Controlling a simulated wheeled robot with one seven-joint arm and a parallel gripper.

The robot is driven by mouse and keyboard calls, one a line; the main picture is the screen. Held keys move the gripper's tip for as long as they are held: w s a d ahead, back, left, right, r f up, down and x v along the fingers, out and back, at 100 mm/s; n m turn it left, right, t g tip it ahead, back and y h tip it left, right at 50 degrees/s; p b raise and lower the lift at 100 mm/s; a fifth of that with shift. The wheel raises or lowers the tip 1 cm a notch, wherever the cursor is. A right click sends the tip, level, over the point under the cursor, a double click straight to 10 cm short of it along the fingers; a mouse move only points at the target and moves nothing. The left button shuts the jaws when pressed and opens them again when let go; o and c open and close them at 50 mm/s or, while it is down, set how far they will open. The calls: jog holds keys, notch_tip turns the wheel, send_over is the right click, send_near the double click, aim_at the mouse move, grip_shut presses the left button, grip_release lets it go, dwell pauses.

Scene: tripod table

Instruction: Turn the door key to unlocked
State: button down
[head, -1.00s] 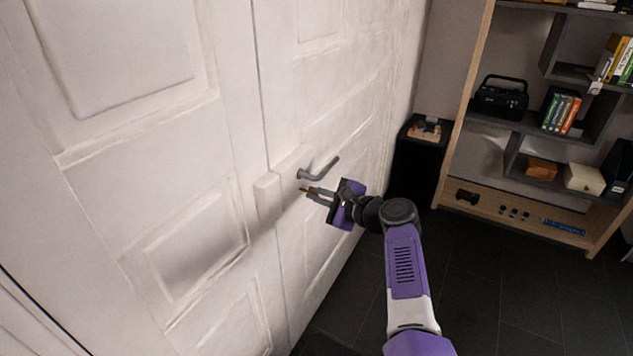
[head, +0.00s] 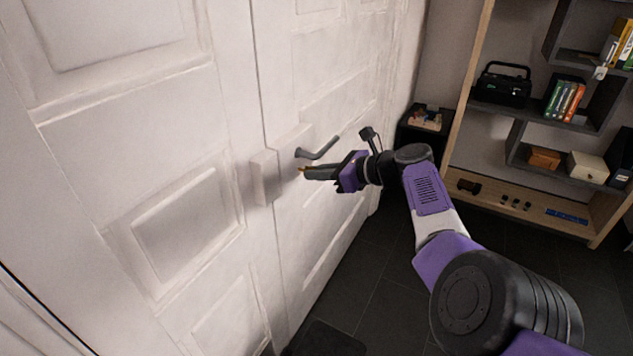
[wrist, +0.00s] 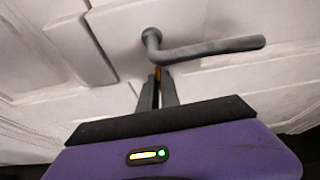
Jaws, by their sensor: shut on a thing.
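The white door (head: 185,215) fills the left of the head view. Its grey lever handle (head: 318,153) sticks out to the right; it also shows in the wrist view (wrist: 205,48). A small brass key (head: 302,169) sits in the door just below the lever's base. In the wrist view a sliver of the key (wrist: 158,73) shows between the fingertips. My gripper (head: 308,172) is shut on the key, with its fingers pointing at the door; the fingers (wrist: 157,88) hide most of it in the wrist view. I cannot tell how far the key is turned.
A pale lock block (head: 265,177) juts from the door just left of the key. The lever is close above my fingers. A wooden shelf (head: 455,130) with books and a radio (head: 503,84) stands at the right.

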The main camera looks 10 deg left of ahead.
jog(key=shift+f+m+b, duration=0.1)
jog(key=shift+m+b, duration=0.2)
jog(key=shift+b, duration=0.2)
jog(key=c, duration=1.6)
grip_release()
jog(key=shift+p+v, duration=3.9)
jog(key=shift+p, duration=0.25)
jog(key=shift+w, duration=0.1)
